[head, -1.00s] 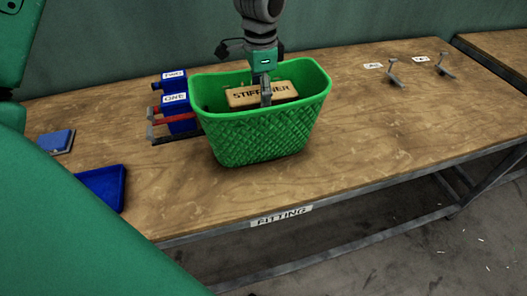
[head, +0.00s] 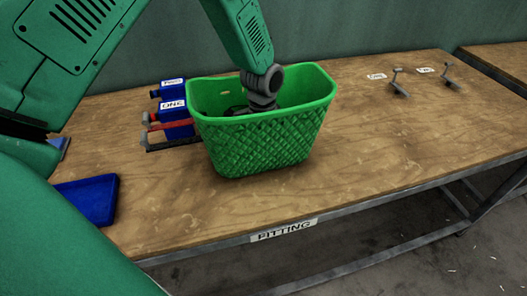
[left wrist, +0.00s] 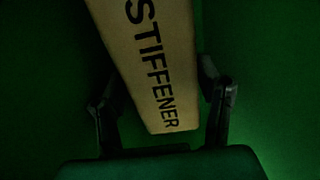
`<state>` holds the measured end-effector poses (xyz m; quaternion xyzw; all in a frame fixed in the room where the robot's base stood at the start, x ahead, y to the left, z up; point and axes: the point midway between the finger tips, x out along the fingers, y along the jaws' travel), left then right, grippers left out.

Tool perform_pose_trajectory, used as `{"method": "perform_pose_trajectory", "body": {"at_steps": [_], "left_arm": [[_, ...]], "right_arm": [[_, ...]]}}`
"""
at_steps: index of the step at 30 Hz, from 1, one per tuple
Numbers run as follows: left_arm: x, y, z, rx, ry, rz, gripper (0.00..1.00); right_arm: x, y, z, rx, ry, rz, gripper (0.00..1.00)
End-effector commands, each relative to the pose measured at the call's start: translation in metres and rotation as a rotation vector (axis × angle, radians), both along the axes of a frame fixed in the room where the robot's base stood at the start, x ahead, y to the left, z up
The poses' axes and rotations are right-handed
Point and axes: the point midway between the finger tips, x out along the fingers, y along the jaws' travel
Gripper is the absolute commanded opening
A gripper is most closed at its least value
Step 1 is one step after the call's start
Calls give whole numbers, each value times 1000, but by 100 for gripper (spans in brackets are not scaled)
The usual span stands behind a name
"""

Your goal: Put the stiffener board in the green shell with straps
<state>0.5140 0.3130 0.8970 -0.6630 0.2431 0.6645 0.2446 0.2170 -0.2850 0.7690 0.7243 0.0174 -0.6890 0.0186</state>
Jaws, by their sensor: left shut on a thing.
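The green shell (head: 262,145) is an open, woven-textured basket standing upright on the wooden table in the head view. My left arm comes down over it, and its wrist goes into the mouth of the shell. The tan stiffener board (left wrist: 162,85), lettered STIFFENER, shows in the left wrist view with dark green around it. My left gripper (left wrist: 162,100) is shut on the board, one finger on each side. In the head view the board is hidden inside the shell behind the wall and arm. I cannot tell whether it touches the bottom. No straps can be made out. My right gripper is not in view.
Blue blocks labelled TWO (head: 172,88) and ONE (head: 174,112), with red and black handles, stand close left of the shell. A blue tray (head: 90,198) lies at front left. Two small levers (head: 399,84) stand at the right.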

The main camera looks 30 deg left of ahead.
Motion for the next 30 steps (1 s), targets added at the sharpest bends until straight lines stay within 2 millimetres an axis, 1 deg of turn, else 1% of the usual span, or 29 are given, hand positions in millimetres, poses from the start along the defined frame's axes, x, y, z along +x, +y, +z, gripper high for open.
{"method": "perform_pose_trajectory", "body": {"at_steps": [1,4,10,11,12,23,26,30], "left_arm": [[-1,1,-10,0,5,0,22],[0,1,-22,-1,2,0,22],[0,0,-24,1,1,1,22],[0,0,-24,1,2,1,66],[0,0,-24,1,2,0,68],[0,0,-20,0,0,0,68],[1,0,-10,-1,-2,0,68],[1,0,18,0,-4,0,68]], "right_arm": [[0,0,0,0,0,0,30],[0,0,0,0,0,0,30],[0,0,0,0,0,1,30],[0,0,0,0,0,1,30],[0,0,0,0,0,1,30],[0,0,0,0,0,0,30],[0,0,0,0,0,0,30],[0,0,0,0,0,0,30]]}}
